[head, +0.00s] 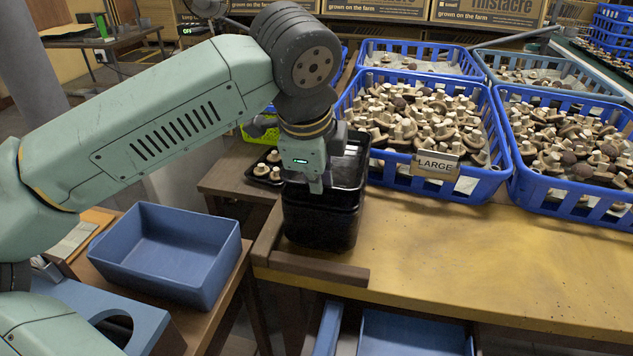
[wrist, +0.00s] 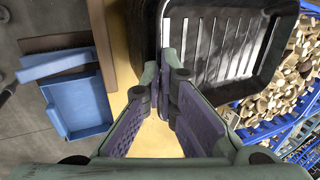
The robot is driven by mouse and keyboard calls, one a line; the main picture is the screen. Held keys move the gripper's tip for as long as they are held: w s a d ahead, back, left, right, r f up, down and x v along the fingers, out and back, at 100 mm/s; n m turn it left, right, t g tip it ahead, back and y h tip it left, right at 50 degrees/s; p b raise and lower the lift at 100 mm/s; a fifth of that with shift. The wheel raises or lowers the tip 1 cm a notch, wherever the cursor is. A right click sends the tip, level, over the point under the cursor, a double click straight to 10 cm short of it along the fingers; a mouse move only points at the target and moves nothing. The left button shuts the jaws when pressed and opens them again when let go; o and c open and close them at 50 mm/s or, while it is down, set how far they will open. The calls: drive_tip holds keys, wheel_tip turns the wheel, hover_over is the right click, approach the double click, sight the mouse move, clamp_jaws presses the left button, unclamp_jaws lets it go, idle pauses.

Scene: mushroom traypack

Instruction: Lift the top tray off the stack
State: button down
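A stack of black trays (head: 320,224) stands at the left front corner of the yellow worktable. The top tray (wrist: 217,92), with its ribbed floor, fills the upper middle of the wrist view and looks empty. My gripper (head: 316,186) is at the near left side of the stack, pointing down. In the wrist view, its fingertips (wrist: 165,72) are drawn close together at the tray's near corner and appear shut on its thin rim. The exact contact is hidden by the fingers. I cannot tell whether the top tray is apart from those below.
Blue crates of mushrooms (head: 497,172) stand right of the stack, one with a LARGE sign (head: 435,166). A small black tray of mushrooms (head: 266,170) lies behind left. An empty blue bin (head: 170,250) is at lower left. The yellow table's front (head: 470,260) is clear.

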wheel_tip(320, 180, up, 4)
drive_tip(key=shift+r+p, duration=0.15)
drive_tip(key=shift+p, duration=0.65)
drive_tip(key=shift+w+d, duration=0.1)
